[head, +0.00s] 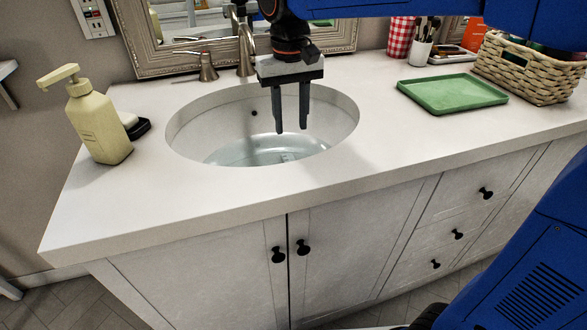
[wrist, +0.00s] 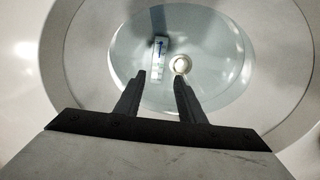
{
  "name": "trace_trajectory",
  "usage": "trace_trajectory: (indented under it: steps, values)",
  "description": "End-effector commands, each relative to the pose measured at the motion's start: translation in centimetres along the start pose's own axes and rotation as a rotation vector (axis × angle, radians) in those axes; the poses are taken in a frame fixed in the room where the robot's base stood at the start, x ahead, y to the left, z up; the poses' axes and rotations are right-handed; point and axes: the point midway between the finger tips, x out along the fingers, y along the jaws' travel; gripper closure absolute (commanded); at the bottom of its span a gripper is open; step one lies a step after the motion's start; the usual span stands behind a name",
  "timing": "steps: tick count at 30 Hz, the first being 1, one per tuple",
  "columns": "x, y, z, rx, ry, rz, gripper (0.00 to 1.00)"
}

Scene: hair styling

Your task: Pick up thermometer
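The thermometer (wrist: 160,57) appears to be the small white piece with a blue mark lying in the water of the sink in the wrist view. It lies left of the round drain (wrist: 181,65). In the head view a faint light shape shows low in the sink (head: 182,130), but I cannot make it out clearly. My gripper (head: 291,130) points down over the sink, its two fingers apart with nothing between them. In the wrist view the fingertips (wrist: 161,77) are above the water, with the thermometer beyond the left fingertip.
A yellow soap dispenser (head: 98,125) stands left of the sink. A faucet (head: 245,50) and a framed mirror (head: 140,62) are behind it. A green tray (head: 452,93) and a wicker basket (head: 530,72) are at right. The front counter is clear.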

Motion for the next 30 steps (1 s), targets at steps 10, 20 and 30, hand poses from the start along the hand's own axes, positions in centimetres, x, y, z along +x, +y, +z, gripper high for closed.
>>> trace_trajectory:
  steps: [10, 20, 30]
  values:
    - [6.2, 0.1, 0.1, 0.001, -0.003, 0.001, 0.64]
    - [8.6, 0.1, -0.1, 0.001, 0.0, 0.0, 0.64]
    - [12.8, 0.4, -0.5, 0.001, -0.001, 0.0, 0.64]
